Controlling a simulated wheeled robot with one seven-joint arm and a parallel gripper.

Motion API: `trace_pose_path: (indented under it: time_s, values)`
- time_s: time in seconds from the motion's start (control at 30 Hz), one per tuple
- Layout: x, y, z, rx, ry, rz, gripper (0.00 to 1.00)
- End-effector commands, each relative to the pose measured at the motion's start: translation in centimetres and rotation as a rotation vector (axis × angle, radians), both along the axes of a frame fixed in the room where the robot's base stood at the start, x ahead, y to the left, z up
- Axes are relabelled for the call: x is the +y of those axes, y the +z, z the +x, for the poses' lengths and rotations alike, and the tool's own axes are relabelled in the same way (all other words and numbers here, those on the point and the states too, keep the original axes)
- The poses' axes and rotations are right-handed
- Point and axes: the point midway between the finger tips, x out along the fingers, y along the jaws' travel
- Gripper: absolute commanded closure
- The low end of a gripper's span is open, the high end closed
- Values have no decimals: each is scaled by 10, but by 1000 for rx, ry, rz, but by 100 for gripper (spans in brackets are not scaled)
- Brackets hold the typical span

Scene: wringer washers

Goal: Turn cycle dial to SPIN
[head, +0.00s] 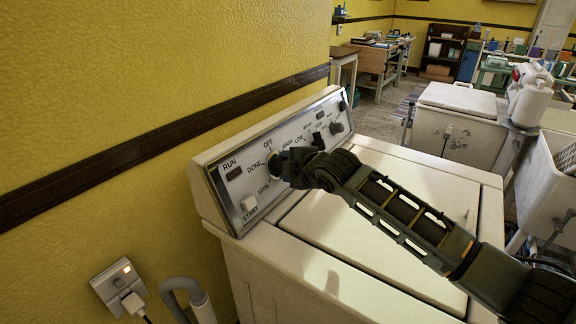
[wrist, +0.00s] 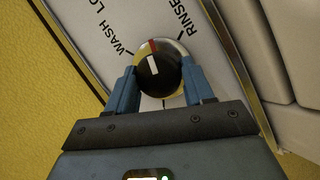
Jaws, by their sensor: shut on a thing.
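The cycle dial (wrist: 158,70) is a round black knob with a white pointer mark and a pale rim, with a red mark above it. In the wrist view the pointer stands between the partly cut-off WASH LO label and RINSE. My gripper (wrist: 158,76) is shut on the dial, one blue finger on each side. In the head view my gripper (head: 281,164) reaches the panel (head: 222,172) and hides most of the dial. The SPIN label sits below left of it there, with DONE and OFF above; SPIN is outside the wrist view.
The washer's white lid (head: 370,210) lies under my arm. A yellow wall (head: 150,80) stands close behind the panel.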

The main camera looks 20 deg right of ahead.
Motion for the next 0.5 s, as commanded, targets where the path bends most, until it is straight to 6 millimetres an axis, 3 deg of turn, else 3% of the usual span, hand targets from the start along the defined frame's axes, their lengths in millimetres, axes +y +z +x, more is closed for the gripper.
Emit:
trace_pose_path:
  time_s: [0.5]
  values:
    - [0,2,2,267,-188,369,78]
